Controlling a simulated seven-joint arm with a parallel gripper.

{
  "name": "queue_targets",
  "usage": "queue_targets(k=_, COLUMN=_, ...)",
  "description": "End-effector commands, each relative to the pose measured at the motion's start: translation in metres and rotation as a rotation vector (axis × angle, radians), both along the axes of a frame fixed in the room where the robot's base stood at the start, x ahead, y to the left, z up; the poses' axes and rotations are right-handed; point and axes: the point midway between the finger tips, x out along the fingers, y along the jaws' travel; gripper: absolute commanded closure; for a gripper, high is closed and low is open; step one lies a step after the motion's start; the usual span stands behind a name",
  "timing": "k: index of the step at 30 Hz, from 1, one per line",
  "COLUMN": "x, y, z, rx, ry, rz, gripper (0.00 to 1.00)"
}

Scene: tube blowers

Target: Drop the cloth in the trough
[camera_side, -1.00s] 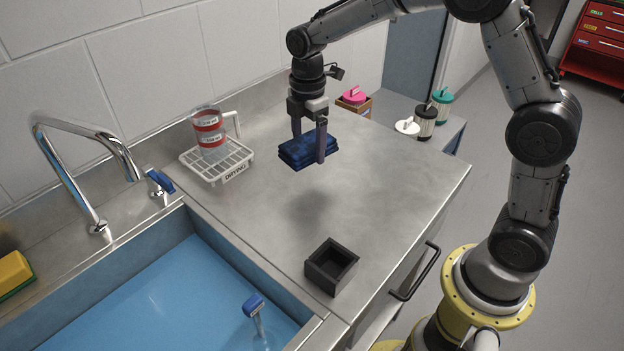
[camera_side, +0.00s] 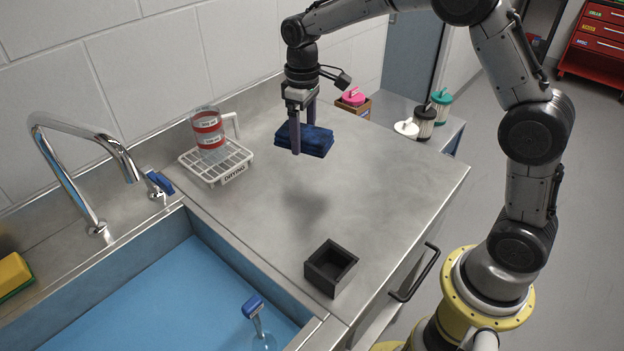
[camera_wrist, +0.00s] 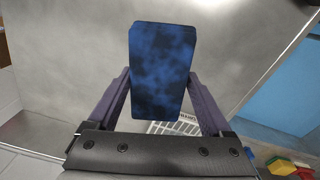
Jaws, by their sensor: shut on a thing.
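A folded dark blue cloth (camera_side: 316,142) hangs in the air over the back part of the steel counter. My gripper (camera_side: 303,126) points down and is shut on it, one finger on each side. In the wrist view the cloth (camera_wrist: 162,70) is a flat blue block between the two fingers of my gripper (camera_wrist: 160,84). The long blue-lined sink trough (camera_side: 150,300) lies at the lower left of the side view, apart from the cloth. Part of the blue trough (camera_wrist: 285,95) also shows at the right of the wrist view.
A white drying rack (camera_side: 217,163) with a red-banded clear cylinder (camera_side: 208,133) stands left of my gripper. A small open black box (camera_side: 331,267) sits near the counter's front edge. A faucet (camera_side: 75,150) arches beside the sink. The middle counter (camera_side: 370,190) is clear.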

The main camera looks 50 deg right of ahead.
Motion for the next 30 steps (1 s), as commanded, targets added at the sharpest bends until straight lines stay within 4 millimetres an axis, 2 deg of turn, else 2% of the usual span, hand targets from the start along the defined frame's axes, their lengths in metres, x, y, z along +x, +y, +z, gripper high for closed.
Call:
queue_targets(k=12, x=0.0, y=0.001, z=0.0, rx=0.0, ry=-0.001, rz=0.004, gripper=0.79)
queue_targets(k=16, x=0.003, y=0.017, z=-0.001, rx=0.0, ry=0.0, rz=0.024, gripper=0.79)
queue_targets(k=20, x=0.006, y=0.061, z=-0.003, rx=0.0, ry=0.0, rz=0.076, gripper=0.79)
queue_targets(k=25, x=0.001, y=0.143, z=-0.008, rx=0.0, ry=0.0, rz=0.169, gripper=0.79)
queue_targets(k=30, x=-0.017, y=0.225, z=-0.015, rx=0.0, ry=0.001, rz=0.246, gripper=0.79)
